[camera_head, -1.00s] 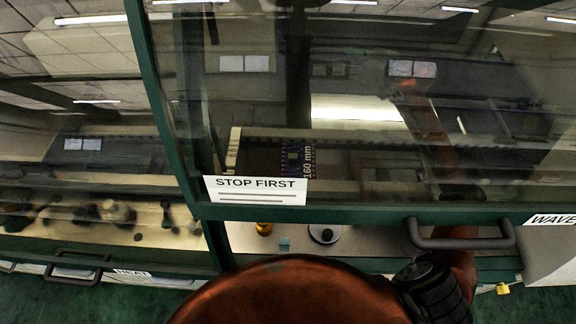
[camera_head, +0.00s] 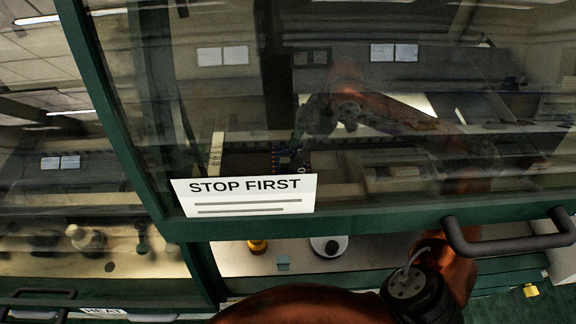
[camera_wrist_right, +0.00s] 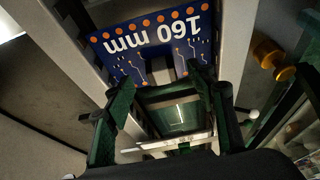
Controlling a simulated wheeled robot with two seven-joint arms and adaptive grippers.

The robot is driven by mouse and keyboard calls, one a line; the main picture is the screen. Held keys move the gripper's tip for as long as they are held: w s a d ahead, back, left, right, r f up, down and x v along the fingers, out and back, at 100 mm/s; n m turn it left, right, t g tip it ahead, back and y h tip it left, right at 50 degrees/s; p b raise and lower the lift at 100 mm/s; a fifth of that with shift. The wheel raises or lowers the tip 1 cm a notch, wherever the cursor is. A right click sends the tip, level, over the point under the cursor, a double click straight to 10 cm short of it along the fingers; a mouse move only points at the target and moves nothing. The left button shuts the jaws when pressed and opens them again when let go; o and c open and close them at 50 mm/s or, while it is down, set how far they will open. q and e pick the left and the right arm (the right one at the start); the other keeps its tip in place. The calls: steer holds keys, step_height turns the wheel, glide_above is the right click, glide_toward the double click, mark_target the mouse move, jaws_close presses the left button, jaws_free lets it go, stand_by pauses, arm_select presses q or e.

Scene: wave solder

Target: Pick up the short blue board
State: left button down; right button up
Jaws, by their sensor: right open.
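The short blue board (camera_wrist_right: 152,42), printed "160 mm" with orange dots and traces, lies between two pale rails in the right wrist view. In the head view a small part of the blue board (camera_head: 285,158) shows through the glass. My right gripper (camera_wrist_right: 160,85) is open, its dark green fingers pointing at the board's near edge. Whether the fingertips touch it I cannot tell. In the head view my right gripper (camera_head: 302,140) is behind the glass, just above the board, with nothing seen in it. My left gripper is in neither view.
A green-framed window with a "STOP FIRST" sign (camera_head: 250,195) and a dark handle (camera_head: 508,238) stands before the board. Below its edge are a yellow object (camera_head: 257,246), a teal block (camera_head: 283,263) and a white round item (camera_head: 328,246). A pale rail (camera_wrist_right: 232,45) borders the board.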

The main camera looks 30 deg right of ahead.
steer(key=b+x, duration=0.1)
steer(key=x, duration=0.2)
steer(key=shift+f, duration=0.25)
steer(key=shift+r, duration=0.15)
jaws_close()
